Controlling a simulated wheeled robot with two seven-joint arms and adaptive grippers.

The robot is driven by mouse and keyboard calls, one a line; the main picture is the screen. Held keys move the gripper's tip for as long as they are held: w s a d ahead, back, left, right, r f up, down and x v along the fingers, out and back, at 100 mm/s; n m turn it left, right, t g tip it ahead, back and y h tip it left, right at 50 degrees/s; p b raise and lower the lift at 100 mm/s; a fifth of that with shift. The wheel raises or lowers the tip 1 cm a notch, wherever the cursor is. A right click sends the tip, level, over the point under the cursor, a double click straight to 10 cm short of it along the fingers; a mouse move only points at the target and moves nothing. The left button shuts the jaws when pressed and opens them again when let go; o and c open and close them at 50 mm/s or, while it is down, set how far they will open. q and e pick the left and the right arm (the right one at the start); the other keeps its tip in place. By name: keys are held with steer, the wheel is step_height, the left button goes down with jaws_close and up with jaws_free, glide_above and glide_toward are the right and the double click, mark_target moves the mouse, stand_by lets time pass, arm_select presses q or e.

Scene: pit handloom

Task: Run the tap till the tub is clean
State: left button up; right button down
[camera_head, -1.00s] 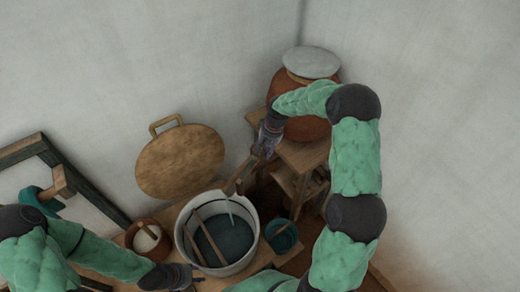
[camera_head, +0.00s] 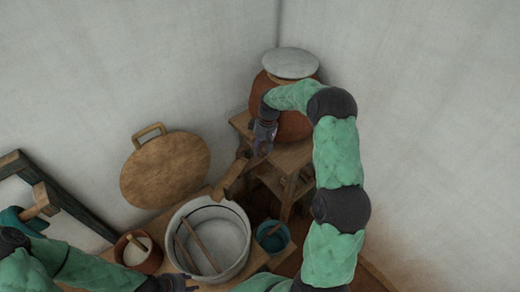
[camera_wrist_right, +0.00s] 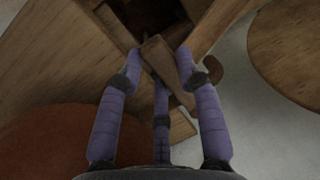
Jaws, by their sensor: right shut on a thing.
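The white tub (camera_head: 238,262) stands low in the middle of the head view. Its inside looks pale, with a dark line near the far rim and wooden sticks leaning in it. I see no stream falling into it. The wooden tap spout (camera_head: 229,180) slopes down toward the tub from the stand. My right gripper (camera_head: 263,150) is at the spout's upper end, below the clay pot. In the right wrist view its fingers (camera_wrist_right: 158,72) are closed around a flat wooden piece, apparently the tap handle (camera_wrist_right: 160,57). My left gripper (camera_head: 182,284) is beside the tub's near left; its fingers are unclear.
The red clay pot (camera_head: 295,127) with a pale lid sits on a wooden stand (camera_head: 290,160). A teal pail (camera_head: 272,238) is right of the tub, a brown bowl (camera_head: 150,262) left. A round wooden lid (camera_head: 165,170) leans on the wall. A dark frame (camera_head: 75,212) is at left.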

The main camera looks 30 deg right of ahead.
stand_by(0.4)
steer(key=c, duration=0.8)
jaws_free()
steer(key=shift+w, duration=0.1)
steer(key=r, duration=0.4)
steer(key=d+r, duration=0.1)
steer(key=r, duration=0.2)
steer(key=d+r, duration=0.1)
steer(key=r, duration=0.3)
steer(key=shift+w+d+r, duration=0.15)
steer(key=shift+d+r, duration=0.05)
steer(key=shift+r, duration=0.15)
